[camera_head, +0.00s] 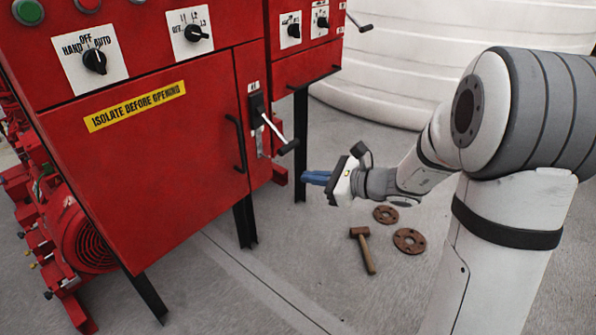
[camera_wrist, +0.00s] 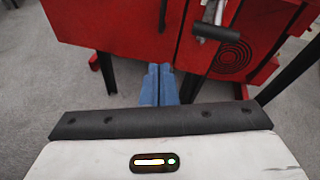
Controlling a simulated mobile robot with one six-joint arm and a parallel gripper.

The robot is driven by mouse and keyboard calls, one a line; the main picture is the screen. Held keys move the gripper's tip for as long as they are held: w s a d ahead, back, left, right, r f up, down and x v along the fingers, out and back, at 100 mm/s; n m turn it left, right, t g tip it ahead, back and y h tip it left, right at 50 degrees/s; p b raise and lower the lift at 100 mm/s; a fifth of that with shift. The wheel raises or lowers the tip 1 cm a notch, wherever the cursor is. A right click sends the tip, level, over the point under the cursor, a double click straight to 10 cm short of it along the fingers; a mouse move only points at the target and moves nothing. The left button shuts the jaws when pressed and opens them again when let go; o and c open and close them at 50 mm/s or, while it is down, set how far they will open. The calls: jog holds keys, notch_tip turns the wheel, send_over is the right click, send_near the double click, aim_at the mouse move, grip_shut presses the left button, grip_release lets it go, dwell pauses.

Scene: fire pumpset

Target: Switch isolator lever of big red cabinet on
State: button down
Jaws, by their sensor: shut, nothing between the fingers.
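The big red cabinet (camera_head: 150,190) stands at the left in the head view, with a yellow "isolate before opening" label. Its isolator lever (camera_head: 277,133) is on the right side of the front, on a black switch plate (camera_head: 257,107). The lever is a metal rod with a black grip, sloping down and out to the right. My gripper (camera_head: 305,178) has blue fingers, shut and empty, to the right of and below the lever, apart from it. In the wrist view the blue fingers (camera_wrist: 159,84) lie together, and the lever's black grip (camera_wrist: 214,33) is above and to the right of them.
A black door handle (camera_head: 236,143) is left of the lever. A second red cabinet (camera_head: 305,45) with its own lever (camera_head: 359,22) stands behind. A hammer (camera_head: 363,248) and two rusty flanges (camera_head: 409,240) lie on the floor. A white tank (camera_head: 400,60) is at the back.

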aim_at(278, 134)
jog(key=w+d+f+m+t+b, duration=0.2)
jog(key=w+f+m+t, duration=0.1)
jog(key=w+f+m, duration=0.1)
jog(key=shift+w+d+f+m, duration=0.3)
jog(key=shift+w+d, duration=0.05)
jog(key=shift+w, duration=0.35)
jog(key=b+x, duration=0.3)
jog(key=x, duration=0.8)
jog(key=r, duration=0.1)
jog(key=d+r, duration=0.1)
jog(key=s+r, duration=0.1)
jog(key=r, duration=0.1)
jog(key=shift+d, duration=0.3)
